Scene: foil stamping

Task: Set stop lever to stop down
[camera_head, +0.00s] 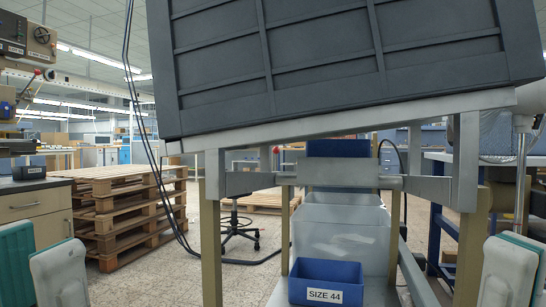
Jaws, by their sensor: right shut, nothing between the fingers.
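I cannot make out a part that is clearly the stop lever. A lever with a small red knob (37,72) sticks out of a beige machine (40,38) at the upper left; I cannot tell whether it is the stop lever. Neither gripper shows in the head view. Only white and teal parts, which look like my own arms, show at the lower left and lower right corners.
A large dark ribbed panel (325,60) on a metal frame (467,160) fills the upper middle. Below it is a blue bin (326,271) labelled SIZE 44. Stacked wooden pallets (130,215) stand at the left beside a drawer cabinet (32,205). Tiled floor shows between.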

